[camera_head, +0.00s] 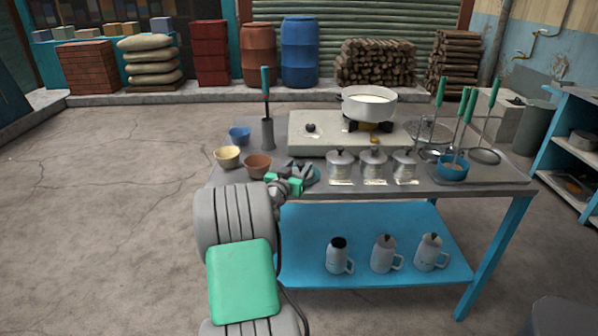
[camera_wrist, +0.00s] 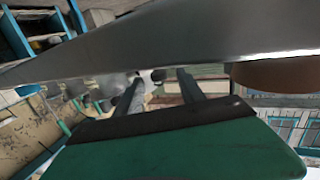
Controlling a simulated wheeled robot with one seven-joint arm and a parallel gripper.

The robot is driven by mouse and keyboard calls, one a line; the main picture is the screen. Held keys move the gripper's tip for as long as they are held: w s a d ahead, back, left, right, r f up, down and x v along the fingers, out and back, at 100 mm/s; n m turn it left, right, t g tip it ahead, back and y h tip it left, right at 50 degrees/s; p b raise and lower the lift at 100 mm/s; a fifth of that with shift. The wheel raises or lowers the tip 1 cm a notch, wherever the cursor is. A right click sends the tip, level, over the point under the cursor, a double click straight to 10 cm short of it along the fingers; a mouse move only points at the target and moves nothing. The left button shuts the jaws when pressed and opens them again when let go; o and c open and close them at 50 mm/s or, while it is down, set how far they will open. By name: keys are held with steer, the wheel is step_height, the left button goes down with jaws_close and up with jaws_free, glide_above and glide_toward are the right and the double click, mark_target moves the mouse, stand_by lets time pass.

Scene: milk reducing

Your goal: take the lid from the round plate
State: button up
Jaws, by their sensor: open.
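My gripper (camera_head: 292,178) is at the front left edge of the table, beside the terracotta bowl (camera_head: 257,166). In the wrist view its two dark fingers (camera_wrist: 158,84) stand apart, with nothing clearly held. A teal round rim, probably the round plate (camera_head: 315,176), shows just right of and behind my gripper, which covers most of it. A lid on it cannot be made out. A round, glassy, lid-like disc (camera_head: 430,131) shows at the right end of the pale stove.
The table (camera_head: 500,176) holds several tins (camera_head: 373,166), a pale bowl (camera_head: 228,157), a blue bowl (camera_head: 239,135) and a tall grey holder (camera_head: 267,134). A white pot (camera_head: 369,107) stands on the stove (camera_head: 330,145). Long-handled utensils (camera_head: 465,108) stand at right.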

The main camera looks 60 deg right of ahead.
steer(key=shift+d, duration=1.25)
steer(key=shift+c, duration=0.5)
jaws_close()
